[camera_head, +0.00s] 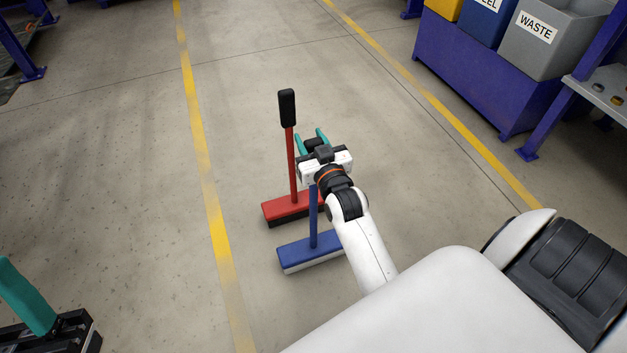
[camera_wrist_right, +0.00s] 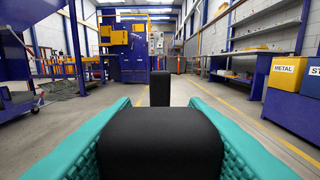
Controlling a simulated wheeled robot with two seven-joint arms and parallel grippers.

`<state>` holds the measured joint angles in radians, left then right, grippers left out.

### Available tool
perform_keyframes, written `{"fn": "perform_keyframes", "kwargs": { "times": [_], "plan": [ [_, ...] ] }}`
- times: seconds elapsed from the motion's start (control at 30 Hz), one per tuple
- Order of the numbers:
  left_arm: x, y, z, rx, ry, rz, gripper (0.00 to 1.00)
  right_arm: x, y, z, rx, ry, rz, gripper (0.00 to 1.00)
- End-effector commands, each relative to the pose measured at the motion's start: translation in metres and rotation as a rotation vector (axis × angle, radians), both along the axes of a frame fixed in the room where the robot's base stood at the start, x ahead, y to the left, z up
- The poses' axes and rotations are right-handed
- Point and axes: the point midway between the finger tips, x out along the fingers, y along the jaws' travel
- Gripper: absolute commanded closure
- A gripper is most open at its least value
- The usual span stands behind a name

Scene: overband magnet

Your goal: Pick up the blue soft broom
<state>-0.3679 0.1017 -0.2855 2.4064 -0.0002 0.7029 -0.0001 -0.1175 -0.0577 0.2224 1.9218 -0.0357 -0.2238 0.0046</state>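The blue broom (camera_head: 309,248) stands upright on the floor, its blue pole rising from a blue head with pale bristles. My right gripper (camera_head: 311,138) is at the top of this pole, level with the black grip (camera_wrist_right: 160,145). In the right wrist view the grip fills the space between the teal fingers (camera_wrist_right: 160,105). No clear gap shows, but I cannot tell whether they press on it. My arm hides part of the pole and head. My left gripper shows only partly at the lower left, with one teal finger (camera_head: 25,296).
A red broom (camera_head: 291,165) with a black grip stands upright just behind and left. Its grip also shows in the wrist view (camera_wrist_right: 160,89). Waste bins (camera_head: 550,42) on a purple stand are at the upper right. Open floor lies left, beyond a yellow line (camera_head: 205,145).

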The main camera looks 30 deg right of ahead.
Motion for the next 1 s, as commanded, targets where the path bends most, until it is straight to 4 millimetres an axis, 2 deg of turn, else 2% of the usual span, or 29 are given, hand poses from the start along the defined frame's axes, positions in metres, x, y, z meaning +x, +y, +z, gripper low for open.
{"fn": "perform_keyframes", "kwargs": {
  "times": [0.03, 0.13, 0.53, 0.77, 0.87, 1.0],
  "plan": [
    [0.000, 0.000, 0.000, 0.000, 0.000, 0.000, 0.49, 0.000, 0.000, 0.000, 0.000, 0.000, 0.000, 0.82],
    [0.000, 0.000, 0.000, 0.000, 0.000, 0.001, 0.49, 0.000, 0.000, 0.002, -0.001, -0.005, 0.000, 0.97],
    [0.005, -0.001, 0.000, 0.010, 0.031, 0.001, 0.49, 0.000, 0.000, 0.006, -0.001, -0.005, 0.000, 0.97],
    [0.031, -0.006, -0.011, 0.065, 0.210, 0.010, 0.49, 0.000, 0.000, 0.024, -0.001, -0.006, 0.000, 0.97],
    [0.047, -0.008, -0.021, 0.103, 0.337, 0.018, 0.49, 0.000, 0.000, 0.036, -0.002, -0.007, 0.000, 0.97],
    [0.070, -0.010, -0.045, 0.165, 0.546, 0.029, 0.49, 0.000, 0.000, 0.056, -0.002, -0.007, 0.000, 0.97]
  ]
}}
